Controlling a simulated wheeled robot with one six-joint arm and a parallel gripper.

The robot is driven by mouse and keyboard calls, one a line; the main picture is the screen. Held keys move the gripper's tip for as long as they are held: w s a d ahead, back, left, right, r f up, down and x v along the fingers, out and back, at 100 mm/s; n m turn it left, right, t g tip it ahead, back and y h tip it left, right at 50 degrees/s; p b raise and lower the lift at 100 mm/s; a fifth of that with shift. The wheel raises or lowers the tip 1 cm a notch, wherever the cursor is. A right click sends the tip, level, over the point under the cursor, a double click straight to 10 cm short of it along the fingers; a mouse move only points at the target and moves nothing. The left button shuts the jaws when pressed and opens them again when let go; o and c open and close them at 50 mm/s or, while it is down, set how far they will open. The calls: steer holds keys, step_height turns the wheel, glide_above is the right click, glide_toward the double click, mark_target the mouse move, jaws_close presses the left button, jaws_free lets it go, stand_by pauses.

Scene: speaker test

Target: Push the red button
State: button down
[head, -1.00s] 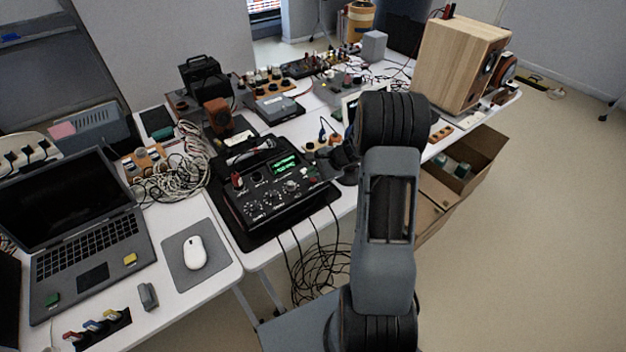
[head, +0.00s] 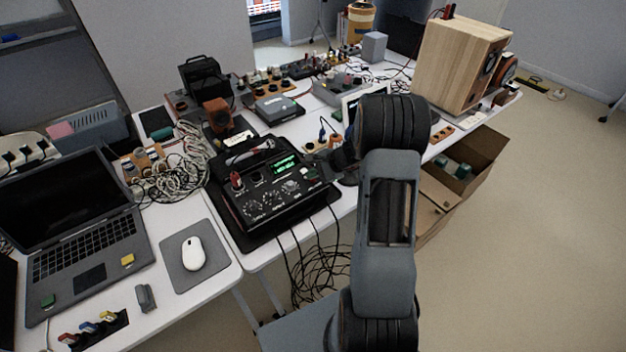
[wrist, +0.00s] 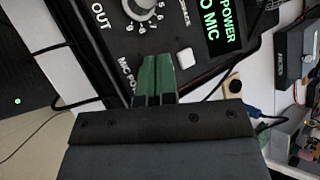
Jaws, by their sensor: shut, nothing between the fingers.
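The black speaker test box (head: 262,221) stands on the table with a green lit display and several knobs. A small red part (head: 237,180) stands at the left of its panel; I cannot tell if it is the red button. In the wrist view, the box panel (wrist: 95,45) shows a white knob (wrist: 139,8), a pale square button (wrist: 185,58) and the green display (wrist: 222,28). No red button shows there. My gripper (wrist: 157,62) is shut and empty, its green fingertips over the panel's edge beside the pale button. I cannot tell if they touch the panel.
A laptop (head: 75,235) and a white mouse (head: 193,254) lie left of the box. Tangled cables (head: 165,175) lie behind the mouse. A wooden speaker (head: 455,65) stands at the far right. Black cables (head: 315,270) hang from the table's front edge.

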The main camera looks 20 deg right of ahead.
mark_target(313, 181)
steer(key=shift+f+b, duration=0.35)
steer(key=shift+r, duration=0.15)
stand_by(0.3)
steer(key=shift+r+p, duration=0.65)
steer(key=shift+r, duration=0.2)
step_height(313, 181, up, 6)
steer(key=p, duration=0.3)
steer(key=shift+p, duration=0.35)
